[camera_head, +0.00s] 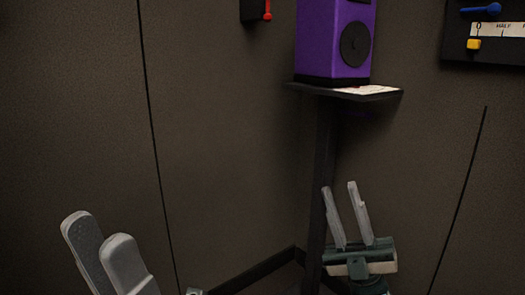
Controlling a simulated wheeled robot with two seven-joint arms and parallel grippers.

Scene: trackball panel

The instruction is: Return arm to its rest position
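My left gripper (102,240) is at the lower left edge of the head view. Its two pale grey fingers show close beside each other, and I cannot tell from this angle whether a gap lies between them. My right gripper (345,190) is at the lower right of centre, pointing up in front of the stand. Its two thin fingers are apart with nothing between them. Most of both arms is outside the view.
A purple speaker (318,38) stands on a small dark shelf (378,97) on a dark post (324,150) in the corner. A black panel (456,50) with a blue lever (482,10) and yellow knob (473,44) is at upper right. A red switch (267,11) is on the wall.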

